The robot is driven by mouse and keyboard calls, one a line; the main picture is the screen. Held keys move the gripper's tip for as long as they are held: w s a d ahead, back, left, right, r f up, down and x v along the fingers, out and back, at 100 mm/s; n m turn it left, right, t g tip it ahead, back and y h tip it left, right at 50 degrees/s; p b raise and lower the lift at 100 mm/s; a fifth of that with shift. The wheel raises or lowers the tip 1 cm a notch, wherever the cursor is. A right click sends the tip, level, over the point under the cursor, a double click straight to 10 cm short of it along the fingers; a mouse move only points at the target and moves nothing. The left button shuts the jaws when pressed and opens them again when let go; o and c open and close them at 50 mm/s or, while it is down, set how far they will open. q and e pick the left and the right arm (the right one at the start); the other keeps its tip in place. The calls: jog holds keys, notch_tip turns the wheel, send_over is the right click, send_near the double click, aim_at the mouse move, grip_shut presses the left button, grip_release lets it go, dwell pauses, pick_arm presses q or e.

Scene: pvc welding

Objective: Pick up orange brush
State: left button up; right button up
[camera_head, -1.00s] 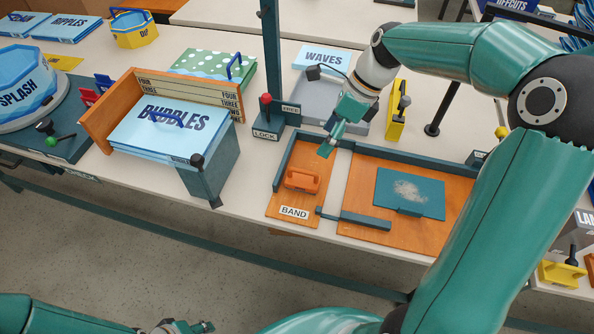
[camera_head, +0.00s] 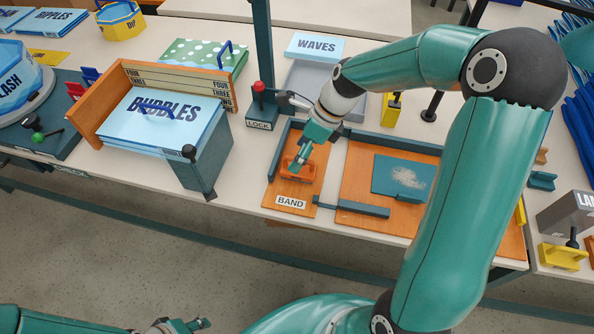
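My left gripper (camera_head: 198,324) is low at the bottom edge, away from the table, and only partly in view.
A larger wooden board (camera_head: 435,223) with a teal pad (camera_head: 390,180) lies to the right. The red-knobbed LOCK post (camera_head: 260,105) stands behind the brush. The BUBBLES stack (camera_head: 135,130) is at left.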

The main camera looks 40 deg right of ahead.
jog(key=x, duration=0.4)
jog(key=shift+f, duration=0.15)
jog(key=shift+d, duration=0.1)
jog(key=c, duration=1.3)
notch_tip(320, 180, up, 20)
jog(key=p, duration=0.2)
jog(key=shift+p, duration=0.3)
